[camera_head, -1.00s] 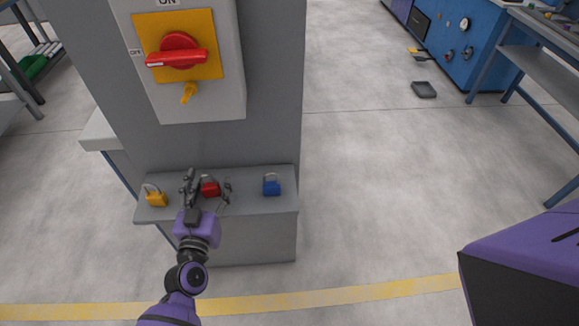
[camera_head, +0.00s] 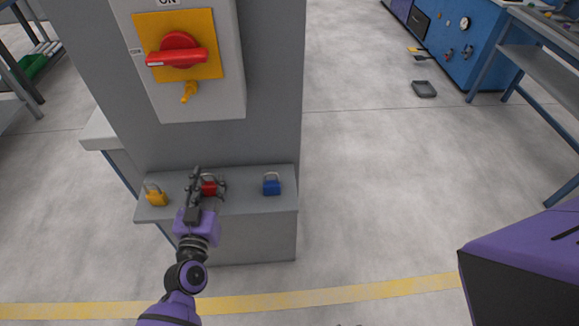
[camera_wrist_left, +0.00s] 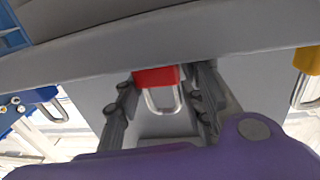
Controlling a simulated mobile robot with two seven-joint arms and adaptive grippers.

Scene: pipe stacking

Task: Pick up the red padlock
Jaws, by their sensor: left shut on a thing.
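The red padlock (camera_head: 209,188) stands on the grey ledge (camera_head: 255,205) of the cabinet, between the other two padlocks. My left gripper (camera_head: 208,184) is around it, with one finger on each side, shut on its body. In the left wrist view the red body (camera_wrist_left: 157,76) with its silver shackle shows between the finger pads (camera_wrist_left: 160,92). The fingers partly hide the padlock in the head view. I cannot tell any gap between the padlock and the ledge. My right gripper is not in view.
A yellow padlock (camera_head: 156,198) stands to the left on the ledge and a blue padlock (camera_head: 271,186) to the right. Above is a grey switch box with a red rotary handle (camera_head: 178,57) on a yellow plate.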

